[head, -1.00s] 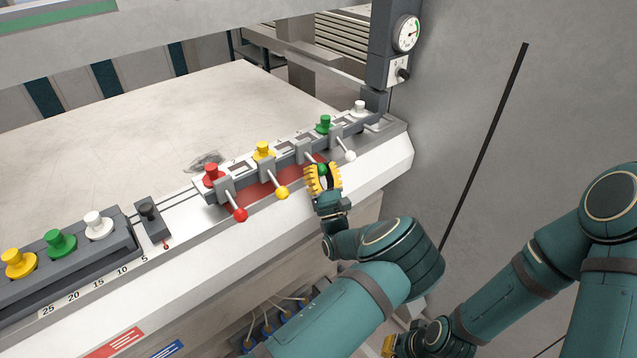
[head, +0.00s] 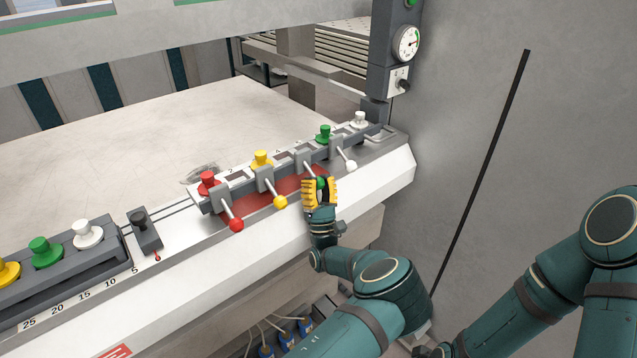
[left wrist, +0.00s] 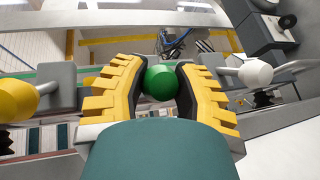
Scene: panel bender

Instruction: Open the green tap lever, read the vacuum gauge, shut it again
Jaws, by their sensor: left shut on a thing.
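The green tap lever's round knob (head: 320,183) sits between the yellow fingers of my left gripper (head: 319,192) at the front of the tap row. In the left wrist view the green knob (left wrist: 160,83) lies between the dark pads of the gripper (left wrist: 160,88), which is shut on it. The lever's rod runs back to its grey block, partly hidden by the fingers. The round vacuum gauge (head: 407,42) is on the dark post at upper right, with a white face and green mark; its reading is too small to tell. My right gripper's fingers are out of view.
Red (head: 236,225), yellow (head: 280,202) and white (head: 351,165) lever knobs stand beside the green one, yellow and white closest. Coloured caps line the row behind. A black knob (head: 403,85) is below the gauge. A grey wall stands at right.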

